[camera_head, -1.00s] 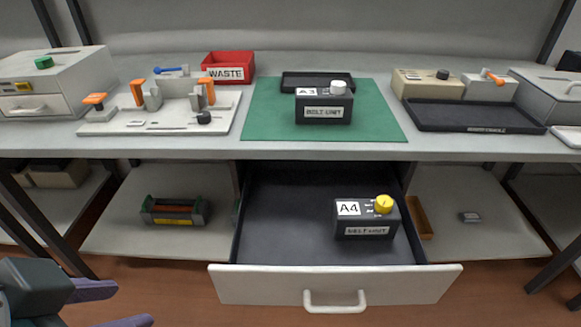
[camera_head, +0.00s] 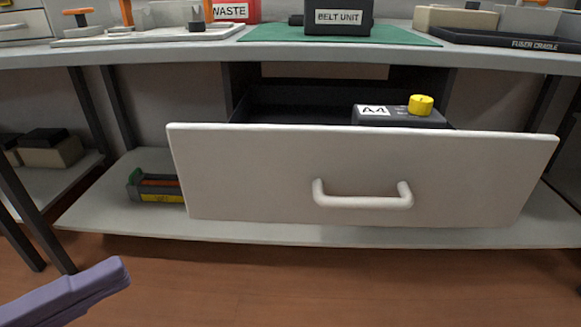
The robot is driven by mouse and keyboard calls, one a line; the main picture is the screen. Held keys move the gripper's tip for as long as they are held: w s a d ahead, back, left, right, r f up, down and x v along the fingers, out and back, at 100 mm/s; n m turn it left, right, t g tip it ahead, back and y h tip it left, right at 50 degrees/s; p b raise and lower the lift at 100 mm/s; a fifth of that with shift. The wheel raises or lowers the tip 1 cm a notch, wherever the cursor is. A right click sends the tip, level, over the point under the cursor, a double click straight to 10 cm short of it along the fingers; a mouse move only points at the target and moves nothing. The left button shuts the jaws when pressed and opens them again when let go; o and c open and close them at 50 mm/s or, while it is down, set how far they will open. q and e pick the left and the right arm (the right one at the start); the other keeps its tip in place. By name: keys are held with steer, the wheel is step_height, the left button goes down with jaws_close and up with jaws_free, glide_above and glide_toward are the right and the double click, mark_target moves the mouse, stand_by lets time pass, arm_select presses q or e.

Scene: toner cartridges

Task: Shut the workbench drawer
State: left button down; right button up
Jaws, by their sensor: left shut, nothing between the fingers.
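The workbench drawer (camera_head: 250,175) is pulled open under the bench, its white front facing me with a white bar handle (camera_head: 362,201) in the middle. Inside it, at the right, sits a dark belt unit (camera_head: 385,118) with a yellow knob and an A4 label; its lower part is hidden by the drawer front. My left gripper (camera_head: 120,272) shows as purple fingers at the lower left, shut and empty, in front of and below the drawer, apart from it. My right gripper is not in view.
On the benchtop (camera_head: 150,54) are a green mat (camera_head: 270,34) with another belt unit (camera_head: 338,17), a red waste bin (camera_head: 232,12) and a dark tray (camera_head: 500,38). The lower shelf (camera_head: 110,200) holds a cartridge (camera_head: 155,188). The wooden floor before the drawer is clear.

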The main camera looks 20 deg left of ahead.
arm_select(q)
steer(key=x, duration=0.3)
steer(key=a+b+x, duration=0.1)
steer(key=x, duration=0.3)
steer(key=w+a+b+x, duration=0.1)
steer(key=x, duration=0.3)
steer(key=shift+w, duration=0.2)
steer(key=shift+w+a+b, duration=0.1)
steer(key=shift+w+b, duration=0.2)
steer(key=shift+w, duration=0.05)
